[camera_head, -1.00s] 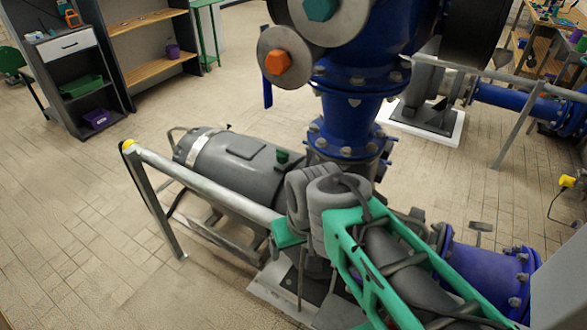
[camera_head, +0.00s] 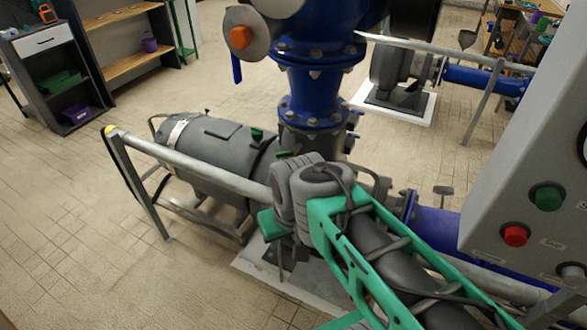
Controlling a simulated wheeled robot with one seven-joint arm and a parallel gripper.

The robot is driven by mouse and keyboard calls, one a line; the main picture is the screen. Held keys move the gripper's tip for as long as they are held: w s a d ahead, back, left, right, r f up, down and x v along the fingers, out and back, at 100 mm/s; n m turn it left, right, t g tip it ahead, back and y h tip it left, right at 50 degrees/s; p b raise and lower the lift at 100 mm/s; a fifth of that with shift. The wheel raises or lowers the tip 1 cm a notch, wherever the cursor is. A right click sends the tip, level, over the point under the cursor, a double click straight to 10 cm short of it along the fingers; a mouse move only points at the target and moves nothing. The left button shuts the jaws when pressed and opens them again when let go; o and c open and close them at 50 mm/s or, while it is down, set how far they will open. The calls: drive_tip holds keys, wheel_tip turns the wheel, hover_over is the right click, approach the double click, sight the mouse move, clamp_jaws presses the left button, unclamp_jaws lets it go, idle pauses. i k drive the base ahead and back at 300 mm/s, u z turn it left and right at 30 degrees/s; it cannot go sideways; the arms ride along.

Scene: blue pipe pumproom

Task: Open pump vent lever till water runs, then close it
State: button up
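The pump has a grey motor (camera_head: 215,145) lying on a frame, joined to upright blue flanged pipework (camera_head: 312,95). A small grey T-shaped handle (camera_head: 443,191) stands above the blue pipe (camera_head: 437,226) at the right. A blue lever (camera_head: 237,68) hangs below an orange hex knob (camera_head: 241,37). I cannot tell which of these, if either, is the vent lever. No running water shows. My green and grey arm reaches in from the lower right and covers part of the pump. My gripper's fingertips do not show.
A grey control box with a green button (camera_head: 547,196) and a red button (camera_head: 515,236) stands close at the right. A metal rail (camera_head: 190,161) runs in front of the motor. Shelves (camera_head: 125,50) stand at the back left. The tiled floor at left is clear.

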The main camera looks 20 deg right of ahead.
sight(284, 156)
drive_tip(key=u, duration=0.8)
drive_tip(key=i, duration=0.55)
drive_tip(key=u, duration=0.9)
drive_tip(key=k, duration=0.35)
drive_tip(key=z, duration=1.45)
drive_tip(key=i, duration=0.5)
drive_tip(key=u, duration=0.1)
